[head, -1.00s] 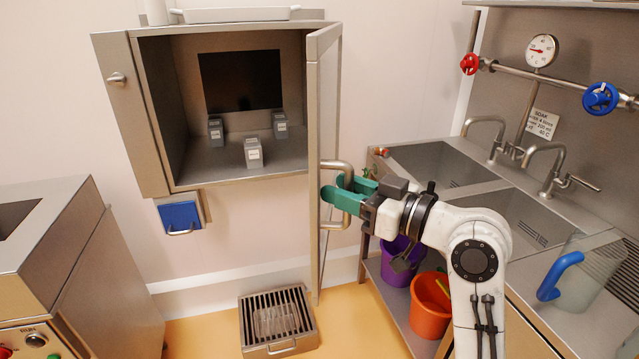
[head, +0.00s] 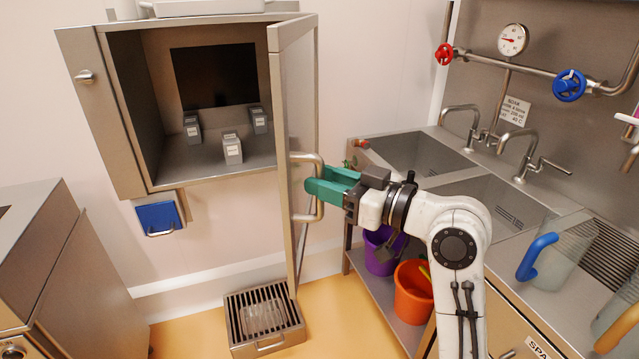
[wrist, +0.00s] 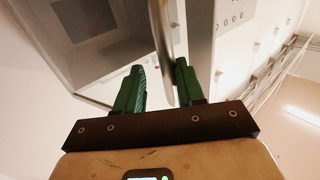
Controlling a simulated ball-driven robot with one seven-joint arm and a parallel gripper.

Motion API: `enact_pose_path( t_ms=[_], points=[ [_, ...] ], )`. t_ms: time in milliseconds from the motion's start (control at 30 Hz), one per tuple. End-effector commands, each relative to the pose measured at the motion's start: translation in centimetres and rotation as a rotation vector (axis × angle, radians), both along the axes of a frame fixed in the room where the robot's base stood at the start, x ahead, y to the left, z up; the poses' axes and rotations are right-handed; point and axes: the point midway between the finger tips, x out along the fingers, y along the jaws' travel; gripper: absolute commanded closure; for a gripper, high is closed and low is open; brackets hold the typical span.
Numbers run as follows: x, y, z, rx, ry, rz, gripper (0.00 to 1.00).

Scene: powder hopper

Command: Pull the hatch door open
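The hatch door (head: 302,120) is a tall steel panel that stands swung out from the right side of the wall cabinet, so the hatch is wide open. Its handle (head: 319,200) is a curved steel bar on the outer face, low and near the free edge. My gripper (head: 326,186), with green fingers, is at the handle. In the wrist view, the handle (wrist: 163,45) passes between the fingers (wrist: 160,82), close to the right one. Part of the contact is hidden by the fingers.
The cabinet (head: 100,110) holds several small grey boxes (head: 232,148). A steel machine (head: 60,270) stands at left and a sink counter (head: 470,190) at right. An orange bucket (head: 412,300) and purple bucket (head: 382,255) sit under it. A floor grate (head: 262,330) lies below the door.

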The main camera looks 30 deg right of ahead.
Motion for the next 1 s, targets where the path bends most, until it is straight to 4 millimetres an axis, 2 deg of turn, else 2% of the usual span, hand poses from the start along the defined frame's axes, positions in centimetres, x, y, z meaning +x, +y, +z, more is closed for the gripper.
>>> enact_pose_path(
  t_ms=[1000],
  points=[
    [-2.6, -6.1, -0.1, 0.000, 0.000, -0.006, 0.62]
  ],
)
